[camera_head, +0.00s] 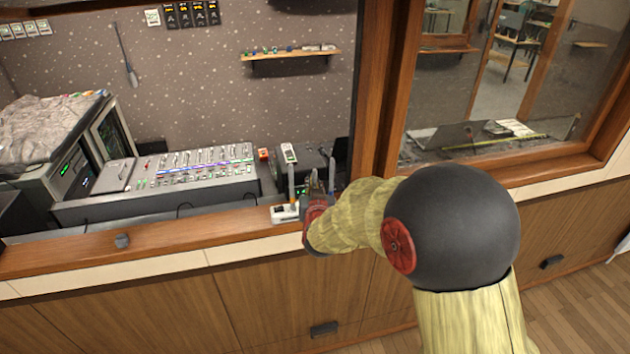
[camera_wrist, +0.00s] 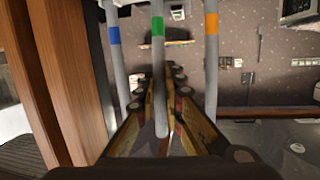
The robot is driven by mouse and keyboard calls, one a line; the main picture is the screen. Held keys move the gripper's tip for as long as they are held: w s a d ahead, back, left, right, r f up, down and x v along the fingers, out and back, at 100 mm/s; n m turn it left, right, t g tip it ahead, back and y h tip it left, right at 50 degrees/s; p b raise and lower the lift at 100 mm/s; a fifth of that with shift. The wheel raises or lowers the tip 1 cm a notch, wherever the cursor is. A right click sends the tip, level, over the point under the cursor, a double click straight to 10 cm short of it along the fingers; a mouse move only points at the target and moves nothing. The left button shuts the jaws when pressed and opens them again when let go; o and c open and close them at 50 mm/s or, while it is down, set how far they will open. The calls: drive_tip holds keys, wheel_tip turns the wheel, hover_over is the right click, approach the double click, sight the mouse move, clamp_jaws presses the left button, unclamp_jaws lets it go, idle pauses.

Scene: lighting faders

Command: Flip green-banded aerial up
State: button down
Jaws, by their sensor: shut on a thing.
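The green-banded aerial (camera_wrist: 158,60) is a grey rod with a green ring, standing between my fingers in the wrist view. My gripper (camera_wrist: 160,92) is shut on it; my gripper also shows in the head view (camera_head: 317,190), where it largely hides this aerial. A blue-banded aerial (camera_wrist: 117,65) stands to its left and an orange-banded aerial (camera_wrist: 211,60) to its right in the wrist view. In the head view two pale rods rise on either side of my gripper, at its left (camera_head: 291,180) and its right (camera_head: 332,172). The aerials' lower ends are hard to make out.
A white device (camera_head: 285,213) sits on the wooden ledge (camera_head: 180,232) just left of my gripper. A fader console (camera_head: 195,170) lies further left behind the ledge. A wooden post (camera_head: 377,90) rises behind my arm.

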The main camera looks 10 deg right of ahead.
drive_tip(key=shift+w+r+g+p, duration=0.2)
drive_tip(key=shift+w+g+p, duration=0.25)
drive_tip(key=shift+p, duration=0.65)
drive_tip(key=shift+w+r+g+p, duration=0.15)
drive_tip(key=shift+w+g+p, duration=0.3)
drive_tip(key=shift+p, duration=0.6)
drive_tip(key=shift+w+g+p, duration=0.25)
drive_tip(key=shift+g+p, duration=0.05)
drive_tip(key=shift+p, duration=0.55)
drive_tip(key=shift+w+f+p, duration=0.15)
drive_tip(key=shift+f+p, duration=0.05)
drive_tip(key=shift+p, duration=0.15)
drive_tip(key=c, duration=1.9)
unclamp_jaws()
